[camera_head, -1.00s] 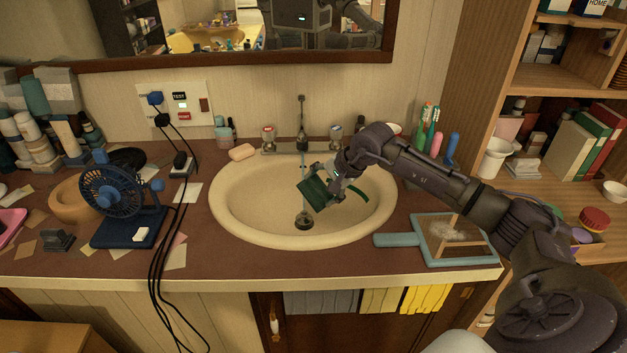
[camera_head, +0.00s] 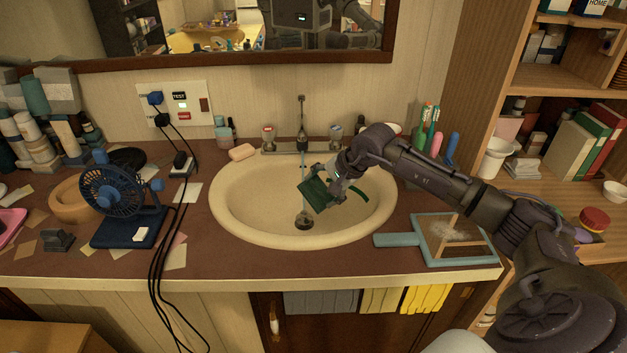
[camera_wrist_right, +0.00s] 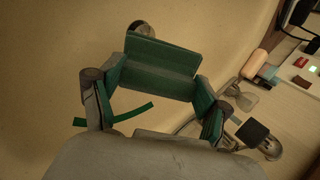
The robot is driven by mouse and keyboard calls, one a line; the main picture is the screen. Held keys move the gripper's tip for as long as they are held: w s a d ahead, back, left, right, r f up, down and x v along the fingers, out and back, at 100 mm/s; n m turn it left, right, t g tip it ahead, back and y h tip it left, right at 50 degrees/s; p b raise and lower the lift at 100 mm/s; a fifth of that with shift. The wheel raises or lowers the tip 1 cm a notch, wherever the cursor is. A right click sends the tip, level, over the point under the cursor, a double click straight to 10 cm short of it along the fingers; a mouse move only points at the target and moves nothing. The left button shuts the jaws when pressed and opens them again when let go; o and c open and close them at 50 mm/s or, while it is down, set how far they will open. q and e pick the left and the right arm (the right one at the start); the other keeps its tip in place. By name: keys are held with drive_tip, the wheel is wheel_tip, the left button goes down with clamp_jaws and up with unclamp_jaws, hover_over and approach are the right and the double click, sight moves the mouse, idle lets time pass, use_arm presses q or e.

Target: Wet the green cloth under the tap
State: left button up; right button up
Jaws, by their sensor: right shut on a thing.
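The green cloth (camera_head: 314,196) is held over the sink basin (camera_head: 240,215) by my right gripper (camera_head: 325,187), which is shut on it. In the right wrist view, the cloth (camera_wrist_right: 160,80) spans between the fingers of my right gripper (camera_wrist_right: 160,100), above the cream basin. The tap (camera_head: 302,138) stands at the back of the sink between two handles. A thin bluish stream runs down from it, close to the cloth's left part. I cannot tell whether the water touches the cloth. My left gripper is not in view.
A pink soap bar (camera_head: 242,152) lies left of the sink. A blue fan (camera_head: 115,195) and black cables (camera_head: 165,240) are further left. Toothbrushes (camera_head: 430,122) stand behind my right forearm.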

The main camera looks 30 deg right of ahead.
drive_tip(key=shift+s+r+p, duration=0.3)
drive_tip(key=shift+s+r, duration=0.15)
drive_tip(key=shift+r, duration=0.05)
drive_tip(key=s+a+r+p, duration=0.1)
drive_tip(key=s+r, duration=0.3)
drive_tip(key=s, duration=0.1)
drive_tip(key=shift+a, duration=0.15)
drive_tip(key=shift+r, duration=0.1)
idle(0.6)
